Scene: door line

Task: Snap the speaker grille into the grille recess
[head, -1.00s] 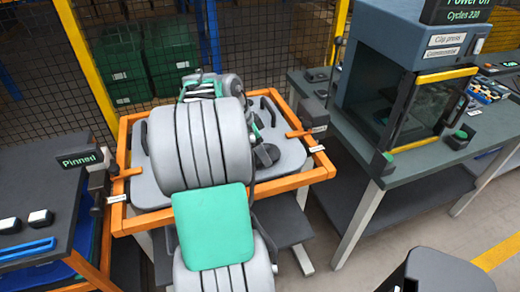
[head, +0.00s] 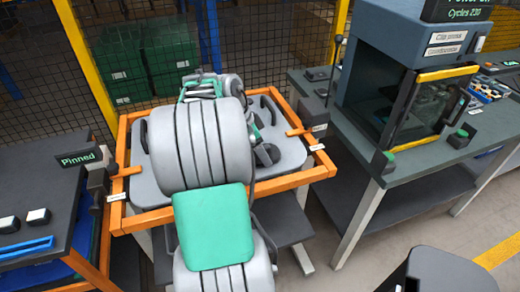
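The grey door panel (head: 285,150) lies in an orange frame (head: 295,181) in the middle of the head view. Dark cut-outs show along its right side, and a dark curved slot shows at its left edge. My own grey and green arm covers most of the panel. The speaker grille and its recess cannot be made out; they may be hidden behind my arm.
A clip press (head: 405,85) stands on the bench at right, with a parts tray (head: 488,90) beside it. A dark table (head: 35,190) at left holds two white-topped blocks and a blue strip. Orange clamps sit on both sides of the frame. A mesh fence stands behind.

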